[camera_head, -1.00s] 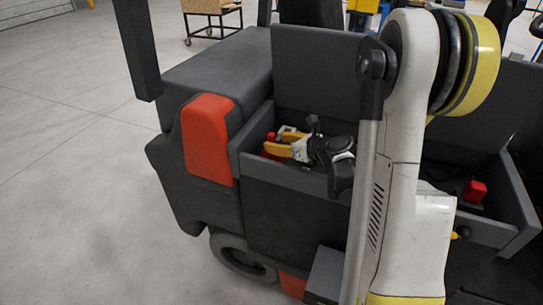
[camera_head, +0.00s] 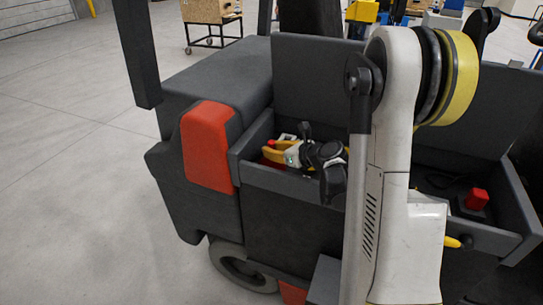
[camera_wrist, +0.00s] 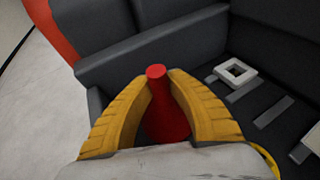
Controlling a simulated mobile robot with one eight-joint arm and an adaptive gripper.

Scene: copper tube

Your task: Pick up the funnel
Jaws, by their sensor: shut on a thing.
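The red funnel (camera_wrist: 168,117) stands between the two yellow fingers of my gripper (camera_wrist: 158,88) in the wrist view, its narrow end toward the top of the picture. The fingers press on it from both sides, and my wrist hides its lower part. In the head view my gripper (camera_head: 280,150) is inside the left part of the dark grey open bin, near its left wall. Only a small red bit of the funnel (camera_head: 271,143) shows there beside the fingers.
The bin's grey front wall (camera_head: 275,180) and high back panel (camera_head: 318,75) enclose the gripper. A white square-holed piece (camera_wrist: 235,71) lies on the bin floor at right. A red block (camera_head: 477,198) is in the bin's right part. An orange-red panel (camera_head: 207,147) is left of the bin.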

